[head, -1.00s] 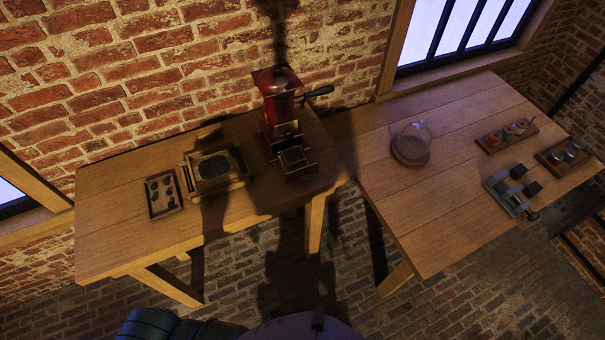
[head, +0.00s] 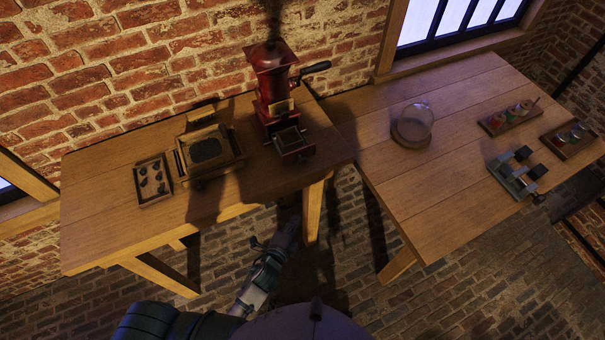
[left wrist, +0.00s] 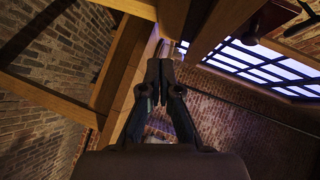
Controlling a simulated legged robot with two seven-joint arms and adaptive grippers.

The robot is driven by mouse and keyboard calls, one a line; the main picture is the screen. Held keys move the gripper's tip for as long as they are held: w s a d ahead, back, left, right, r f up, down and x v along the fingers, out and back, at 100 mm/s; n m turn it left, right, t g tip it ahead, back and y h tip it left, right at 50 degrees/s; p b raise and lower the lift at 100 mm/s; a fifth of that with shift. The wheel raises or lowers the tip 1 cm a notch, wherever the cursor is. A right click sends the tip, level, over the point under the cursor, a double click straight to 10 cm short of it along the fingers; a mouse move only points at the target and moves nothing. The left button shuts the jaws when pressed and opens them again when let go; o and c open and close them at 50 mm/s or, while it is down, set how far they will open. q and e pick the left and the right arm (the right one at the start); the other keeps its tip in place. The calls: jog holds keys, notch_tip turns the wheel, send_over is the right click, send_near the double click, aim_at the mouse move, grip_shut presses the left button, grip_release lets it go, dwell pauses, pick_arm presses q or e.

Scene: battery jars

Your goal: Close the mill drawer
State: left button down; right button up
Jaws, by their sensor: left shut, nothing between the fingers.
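The red mill (head: 272,78) stands on the left table, with a dark crank at its right side. Its drawer (head: 292,145) is pulled out at the front, near the table's front edge, and looks open on top. My left gripper (head: 292,228) is below and in front of the table edge, apart from the drawer. In the left wrist view its two fingers (left wrist: 160,70) are together, with nothing between them. A dark red piece with a round knob (left wrist: 251,39), apparently the drawer from below, shows at the upper right there. My right gripper is not in view.
On the left table (head: 100,220), a small wooden box (head: 210,150) and a tray of dark pieces (head: 153,180) stand left of the mill. The right table (head: 440,190) holds a glass dome (head: 413,123), jar trays (head: 510,117) and a grey device (head: 518,175).

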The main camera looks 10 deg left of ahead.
aim_at(291, 152)
pick_arm(q)
notch_tip(291, 152, up, 11)
jog(key=m+t, duration=0.2)
jog(key=t, duration=0.1)
jog(key=shift+h, duration=0.3)
jog(key=x, duration=0.7)
jog(key=a+x, duration=0.1)
jog(key=x, duration=0.3)
jog(key=shift+w+d+r, duration=0.1)
jog(key=shift+w+r, duration=0.15)
jog(key=shift+w+a+f+p, duration=0.1)
jog(key=shift+w+a+p, duration=0.2)
jog(key=shift+w+a, duration=0.25)
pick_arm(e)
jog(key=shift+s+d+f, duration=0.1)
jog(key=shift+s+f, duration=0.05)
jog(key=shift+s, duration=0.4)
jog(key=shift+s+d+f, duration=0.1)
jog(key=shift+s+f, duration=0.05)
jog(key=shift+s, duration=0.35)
pick_arm(q)
jog(key=shift+w, duration=0.1)
